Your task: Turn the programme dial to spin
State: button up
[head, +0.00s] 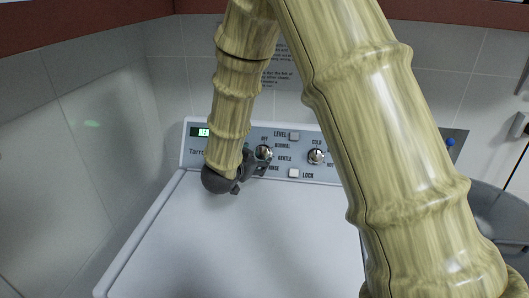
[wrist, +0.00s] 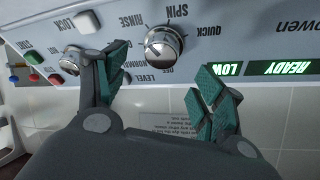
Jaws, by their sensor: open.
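The programme dial (wrist: 164,43) is a round silver knob on the grey control panel, with SPIN, RINSE, QUICK and OFF printed around it. The wrist view shows it upside down. The dial also shows in the head view (head: 264,152), just beyond my gripper (head: 254,165). In the wrist view my gripper (wrist: 160,70) is open, its teal-padded fingers spread to either side of the dial. Nothing is held, and I see no clear contact with the knob. I cannot tell surely which label the dial points at.
A second silver knob (head: 316,157) marked COLD is to the right. A LOCK button (head: 294,173) and a LEVEL button (head: 294,135) are between the knobs. A green READY display (wrist: 283,67) is lit. The white washer lid (head: 240,240) is clear.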

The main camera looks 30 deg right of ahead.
aim_at(262, 154)
jog(key=shift+p+x, duration=0.6)
jog(key=shift+x, duration=2.95)
jog(key=c, duration=1)
jog(key=shift+d, duration=0.15)
jog(key=shift+f+m, duration=0.1)
jog(key=shift+m, duration=0.2)
